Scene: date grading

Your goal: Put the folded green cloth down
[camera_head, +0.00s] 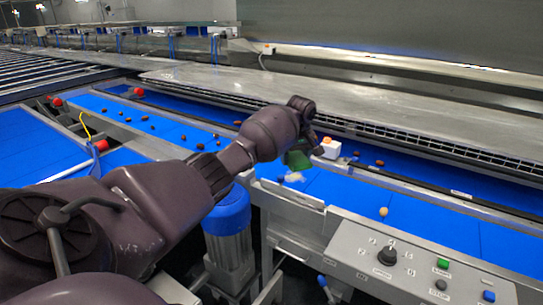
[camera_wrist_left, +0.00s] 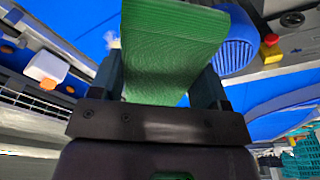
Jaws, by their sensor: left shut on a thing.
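The folded green cloth (camera_wrist_left: 170,45) fills the upper middle of the left wrist view, between the two fingers of my left gripper (camera_wrist_left: 165,85). My left gripper is shut on it. In the head view the cloth (camera_head: 298,160) shows as a small dark green patch below the left gripper (camera_head: 300,147), over the blue belt near its front edge. The wrist and arm hide part of it. I cannot tell how high it is above the belt. My right gripper is not in view.
Blue belts (camera_head: 440,222) carry scattered dates. A white block with an orange top (camera_head: 328,148) stands just right of the gripper. A grey control panel (camera_head: 405,262) with a black knob and buttons is at front right. A blue motor (camera_head: 229,225) sits below my arm.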

